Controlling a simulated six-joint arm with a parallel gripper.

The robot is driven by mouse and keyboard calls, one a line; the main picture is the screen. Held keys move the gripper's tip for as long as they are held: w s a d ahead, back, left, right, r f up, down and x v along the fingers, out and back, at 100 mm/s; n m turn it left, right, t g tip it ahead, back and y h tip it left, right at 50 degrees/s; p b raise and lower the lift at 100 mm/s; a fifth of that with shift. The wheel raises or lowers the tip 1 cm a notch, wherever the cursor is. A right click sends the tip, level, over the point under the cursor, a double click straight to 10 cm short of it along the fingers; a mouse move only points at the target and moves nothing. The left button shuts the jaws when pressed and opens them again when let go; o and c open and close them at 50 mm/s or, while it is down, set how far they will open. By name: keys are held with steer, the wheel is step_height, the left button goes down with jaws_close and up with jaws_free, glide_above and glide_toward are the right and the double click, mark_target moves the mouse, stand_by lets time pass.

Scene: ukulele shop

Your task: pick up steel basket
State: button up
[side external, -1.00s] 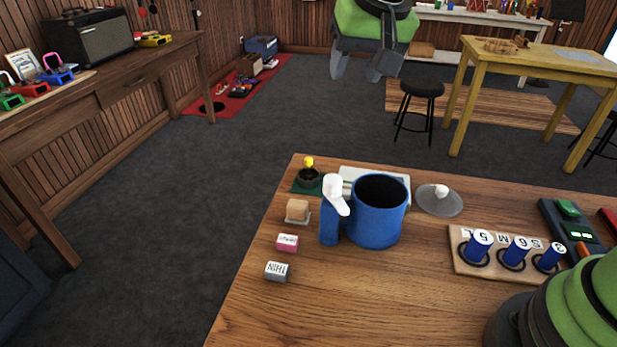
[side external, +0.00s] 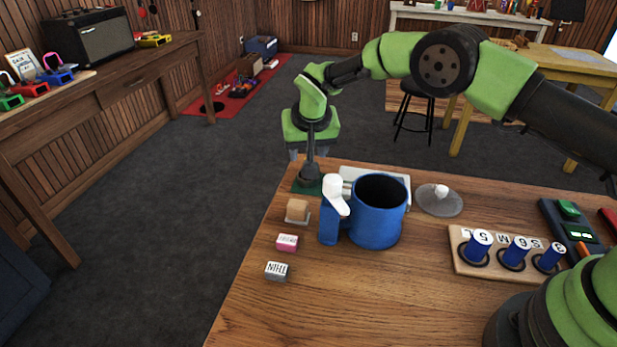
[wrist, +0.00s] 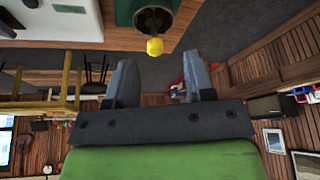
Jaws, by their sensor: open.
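The likely steel basket (side external: 308,179) is a small dark round cup on a green mat (side external: 296,187) at the table's far left corner. In the side view my arm hides its upper part. In the wrist view the basket (wrist: 157,14) shows at the top edge, with a yellow knob (wrist: 155,47) at its rim. My gripper (side external: 308,153) is at the far side of the basket, beyond the table's edge. In the wrist view my gripper (wrist: 160,76) is open with nothing between its fingers; the knob lies above the gap, apart from both fingers.
A blue pitcher (side external: 378,222) with a white-topped handle stands close to the right. A grey lid (side external: 440,203), a tan block (side external: 297,208), a pink block (side external: 287,242), a grey block (side external: 276,271) and a peg board (side external: 470,265) lie on the table. The front middle is clear.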

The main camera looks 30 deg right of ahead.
steer(key=shift+d+x, duration=0.15)
steer(key=shift+x, duration=1.05)
steer(key=shift+d+x, duration=0.1)
steer(key=shift+x, duration=1.1)
steer(key=shift+s, duration=0.15)
jaws_close()
